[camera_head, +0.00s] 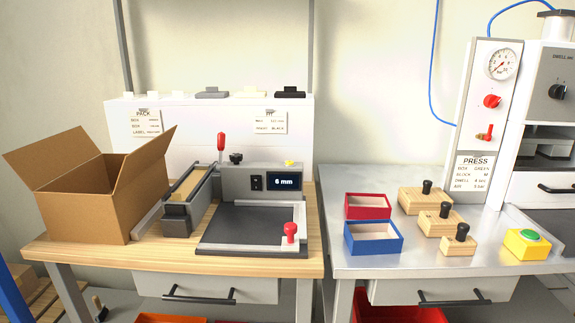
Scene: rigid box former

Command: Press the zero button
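A grey measuring device (262,182) stands on the wooden bench at centre left, and its dark display (285,182) reads "6 mm". A small yellow button (290,163) sits on top of the device, above the display. A small black switch panel (257,183) is left of the display. No label for zero is readable, so I cannot tell for certain which control is the zero button. Neither of my grippers shows in the view, and nothing touches the device.
An open cardboard box (88,197) stands left of the device. Red (367,212) and blue (372,246) trays, wooden blocks (440,222) and a green button on a yellow box (526,250) occupy the metal table.

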